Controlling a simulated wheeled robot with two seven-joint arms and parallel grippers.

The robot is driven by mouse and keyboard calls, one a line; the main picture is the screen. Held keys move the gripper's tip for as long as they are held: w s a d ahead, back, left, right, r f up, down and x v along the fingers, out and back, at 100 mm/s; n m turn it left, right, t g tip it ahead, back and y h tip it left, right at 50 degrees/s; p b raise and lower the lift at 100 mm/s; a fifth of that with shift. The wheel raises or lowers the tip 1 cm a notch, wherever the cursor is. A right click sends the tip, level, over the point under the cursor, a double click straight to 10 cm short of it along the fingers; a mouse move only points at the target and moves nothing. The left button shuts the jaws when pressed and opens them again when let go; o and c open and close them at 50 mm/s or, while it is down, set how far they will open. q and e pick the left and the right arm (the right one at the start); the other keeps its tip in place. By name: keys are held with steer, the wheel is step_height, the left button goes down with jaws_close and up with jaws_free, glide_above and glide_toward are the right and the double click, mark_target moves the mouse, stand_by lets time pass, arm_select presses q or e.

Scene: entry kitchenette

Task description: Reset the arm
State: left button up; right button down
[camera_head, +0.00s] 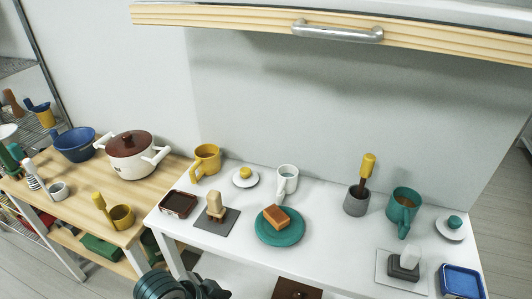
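The task names no object apart from my arm. A dark, rounded, ribbed part (180,287) shows at the bottom edge, left of centre, in the head view. It looks like a piece of one of my arms, but I cannot tell which. No gripper fingers show in the head view, so I cannot see whether either gripper holds anything. The rest of both arms is out of the picture.
A white table (335,248) holds mugs, a teal plate (268,238) with a brown-topped block, a grey cup and a blue tray (461,281). A wooden table (80,195) with a pot (130,152) stands left. A cabinet with a handle (337,31) hangs above.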

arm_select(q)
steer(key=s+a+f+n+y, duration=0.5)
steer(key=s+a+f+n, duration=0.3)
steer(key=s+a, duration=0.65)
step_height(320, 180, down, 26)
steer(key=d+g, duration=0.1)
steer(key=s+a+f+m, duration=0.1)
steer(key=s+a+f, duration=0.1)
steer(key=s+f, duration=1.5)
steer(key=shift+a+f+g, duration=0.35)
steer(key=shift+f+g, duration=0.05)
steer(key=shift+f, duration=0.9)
